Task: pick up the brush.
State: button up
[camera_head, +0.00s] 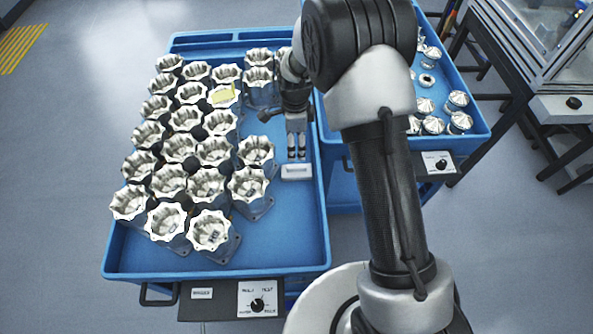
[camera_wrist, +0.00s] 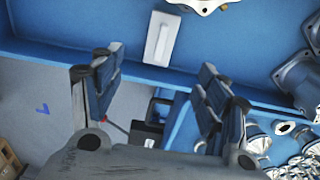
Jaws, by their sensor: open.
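A small white block with a raised strip (camera_head: 296,171) lies on the blue tray floor by the tray's right wall. It looks like the brush, though its bristles are not visible. In the wrist view the white block (camera_wrist: 161,38) lies at the top centre, beyond my fingertips and apart from them. My gripper (camera_head: 297,156) points down just behind the block in the head view. In the wrist view my gripper (camera_wrist: 158,78) is open, with nothing between its fingers.
Silver machined housings (camera_head: 180,148) fill the tray's left and middle, one with a yellow piece (camera_head: 224,94) on it. The blue tray (camera_head: 255,258) has bare floor around the block. A second blue cart (camera_head: 473,110) holding smaller metal parts stands at right.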

aim_at(297, 166)
notch_tip(297, 166, down, 15)
jog(key=b, duration=0.3)
jog(key=shift+w+d, duration=0.15)
jog(key=shift+r, duration=0.15)
jog(key=c, duration=1.3)
jog(key=shift+o, duration=0.2)
notch_tip(297, 166, up, 20)
jog(key=p, duration=0.4)
